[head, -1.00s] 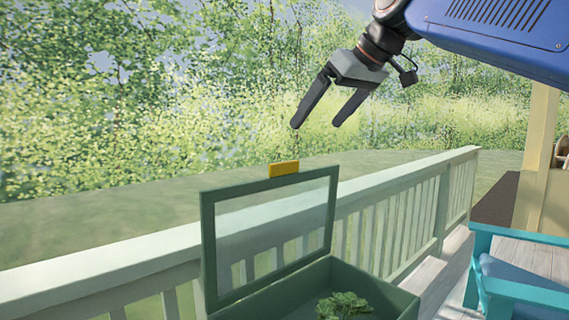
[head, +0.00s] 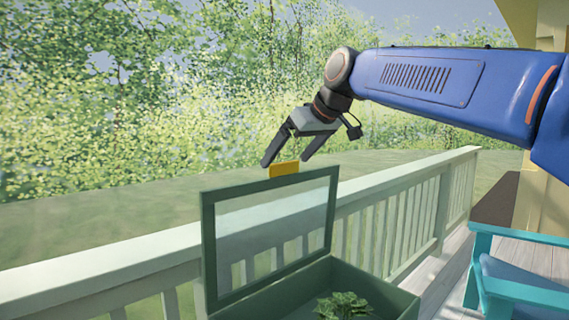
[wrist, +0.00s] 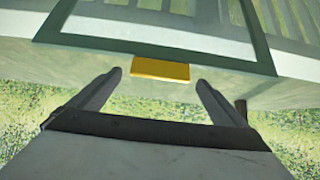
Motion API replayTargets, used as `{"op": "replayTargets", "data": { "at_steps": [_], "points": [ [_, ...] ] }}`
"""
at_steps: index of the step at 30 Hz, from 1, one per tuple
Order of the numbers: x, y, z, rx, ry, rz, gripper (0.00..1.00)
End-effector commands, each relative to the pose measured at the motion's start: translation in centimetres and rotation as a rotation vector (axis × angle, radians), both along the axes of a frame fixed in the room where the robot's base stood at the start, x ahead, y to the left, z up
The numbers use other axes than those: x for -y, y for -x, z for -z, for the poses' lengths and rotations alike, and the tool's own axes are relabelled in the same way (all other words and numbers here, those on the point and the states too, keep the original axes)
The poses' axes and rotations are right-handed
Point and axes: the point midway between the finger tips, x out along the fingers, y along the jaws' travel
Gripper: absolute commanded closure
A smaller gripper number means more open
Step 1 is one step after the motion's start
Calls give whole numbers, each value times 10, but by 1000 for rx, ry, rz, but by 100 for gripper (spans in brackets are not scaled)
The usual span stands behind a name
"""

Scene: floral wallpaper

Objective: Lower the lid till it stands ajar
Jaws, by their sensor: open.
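The lid (head: 207,252) is a green frame with a clear pane, standing raised at the back of a green box (head: 375,285). A yellow tab (head: 284,170) sits on the lid's top edge. In the wrist view the tab (wrist: 160,69) lies ahead of the fingers, centred between them, with the lid frame (wrist: 150,40) beyond. My gripper (head: 285,163) is open, with one finger at each side of the tab in the head view. The wrist view shows my gripper (wrist: 160,80) empty, with gaps beside the tab. The box's lower part is out of frame.
A green leafy plant (head: 343,304) is inside the box. A pale railing (head: 400,212) runs behind the box. A teal chair (head: 515,285) with a blue cushion stands at the right. The air above the box is clear.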

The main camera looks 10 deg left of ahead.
Motion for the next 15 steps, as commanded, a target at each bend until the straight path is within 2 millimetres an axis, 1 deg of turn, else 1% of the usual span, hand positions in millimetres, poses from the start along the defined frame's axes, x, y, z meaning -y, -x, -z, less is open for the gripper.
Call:
{"op": "replayTargets", "data": {
  "at_steps": [1, 6, 15],
  "points": [
    [-5, -3, 6, -2, 1, -1, 3],
    [-14, -10, 17, 0, 0, 0, 3],
    [-17, -14, 22, 0, 0, 0, 3]
  ]
}}
